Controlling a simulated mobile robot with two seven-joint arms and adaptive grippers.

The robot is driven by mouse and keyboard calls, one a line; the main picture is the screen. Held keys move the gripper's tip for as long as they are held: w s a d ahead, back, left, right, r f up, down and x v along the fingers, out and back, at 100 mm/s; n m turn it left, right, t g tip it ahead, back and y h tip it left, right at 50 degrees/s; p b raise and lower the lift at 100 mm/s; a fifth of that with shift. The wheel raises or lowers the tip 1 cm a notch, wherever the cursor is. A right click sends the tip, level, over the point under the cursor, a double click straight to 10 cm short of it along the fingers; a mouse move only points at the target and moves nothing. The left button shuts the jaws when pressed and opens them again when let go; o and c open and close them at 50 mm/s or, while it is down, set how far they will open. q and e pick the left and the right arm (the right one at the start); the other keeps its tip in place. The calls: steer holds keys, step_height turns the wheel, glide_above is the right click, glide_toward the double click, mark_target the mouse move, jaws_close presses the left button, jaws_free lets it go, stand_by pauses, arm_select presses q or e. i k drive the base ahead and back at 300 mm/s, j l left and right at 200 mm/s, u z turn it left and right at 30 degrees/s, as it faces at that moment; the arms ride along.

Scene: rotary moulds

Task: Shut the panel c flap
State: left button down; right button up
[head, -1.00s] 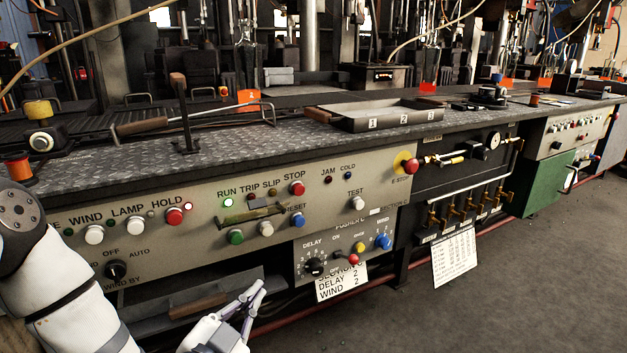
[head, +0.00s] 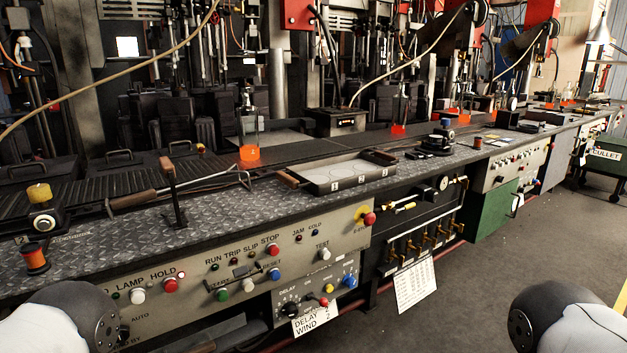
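No panel carries a readable "C", so I cannot tell for certain which one is panel c. A beige control panel (head: 240,285) with buttons runs along the near bench front. To its right is a black panel (head: 418,228) with brass valves and a gauge. Farther right, a beige panel (head: 515,165) has a green plate (head: 492,212) below it; whether this plate is a flap, or open, is unclear. Parts of my two arms show at the lower left and lower right. Both grippers are out of view.
The patterned metal bench top (head: 240,215) holds a shallow numbered tray (head: 340,172), a long-handled tool (head: 145,198) and an orange spool (head: 34,260). A white card (head: 415,284) hangs below the black panel. The floor (head: 455,310) in front of the bench is clear.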

mark_target(243, 269)
steer(key=i+j, duration=0.3)
steer(key=i+j+u, duration=0.15)
steer(key=i+j, duration=0.15)
steer(key=i, duration=0.15)
